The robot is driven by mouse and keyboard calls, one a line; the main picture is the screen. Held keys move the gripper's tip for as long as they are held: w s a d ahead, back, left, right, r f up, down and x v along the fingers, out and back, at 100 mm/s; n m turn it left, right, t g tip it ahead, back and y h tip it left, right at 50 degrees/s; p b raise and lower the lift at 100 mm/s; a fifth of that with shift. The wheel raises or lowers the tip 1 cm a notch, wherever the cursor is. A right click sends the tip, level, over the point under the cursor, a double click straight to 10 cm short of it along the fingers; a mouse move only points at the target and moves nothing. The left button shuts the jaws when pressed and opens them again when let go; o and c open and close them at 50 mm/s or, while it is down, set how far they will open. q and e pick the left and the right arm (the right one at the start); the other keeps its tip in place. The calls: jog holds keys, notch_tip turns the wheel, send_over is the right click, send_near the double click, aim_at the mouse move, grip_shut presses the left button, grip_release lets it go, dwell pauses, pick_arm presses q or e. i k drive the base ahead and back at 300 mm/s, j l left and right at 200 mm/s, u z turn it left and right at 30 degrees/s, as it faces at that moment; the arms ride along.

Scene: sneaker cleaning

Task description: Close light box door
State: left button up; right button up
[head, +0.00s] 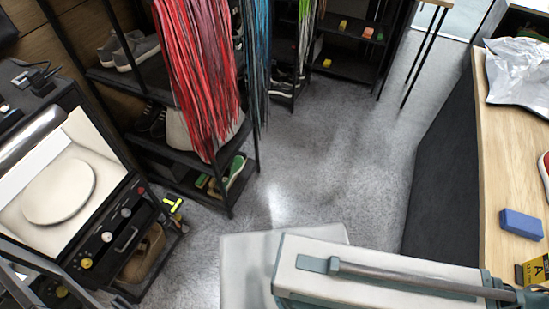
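The light box (126,203) stands at the left, with a pale interior and a round white turntable (60,191) inside. Its front is open to view, and a bar-shaped lamp (32,136) runs along its upper edge. A row of knobs and a handle line its black front panel. A dark thin frame (45,262) crosses the lower left corner; it may be the door standing open, but I cannot tell for sure. Neither of my grippers is recognisable in this view.
Black shoe racks (183,155) with hanging red laces (205,75) stand behind the box. A small yellow-and-black item (174,208) is beside it. A wooden table (503,165) at right holds a blue block (521,224) and crumpled foil (518,72). The grey floor (325,165) between is clear.

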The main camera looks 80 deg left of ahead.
aim_at(12, 287)
jog(key=l+u, duration=0.2)
jog(key=u, duration=0.35)
jog(key=k+l+u, duration=0.1)
jog(key=u, duration=0.45)
jog(key=k+l+u, duration=0.1)
jog(key=l+u, duration=0.2)
jog(key=u, duration=0.3)
jog(key=k+l+u, duration=0.1)
jog(key=u, duration=0.45)
jog(key=k+u, duration=0.15)
jog(key=u, duration=0.4)
jog(key=k+u, duration=0.15)
jog(key=u, duration=0.4)
jog(key=k+u, duration=0.15)
jog(key=u, duration=0.45)
jog(key=k+j+u, duration=0.15)
jog(key=u, duration=0.4)
jog(key=i+z, duration=0.1)
jog(key=i+j, duration=0.05)
jog(key=i, duration=0.05)
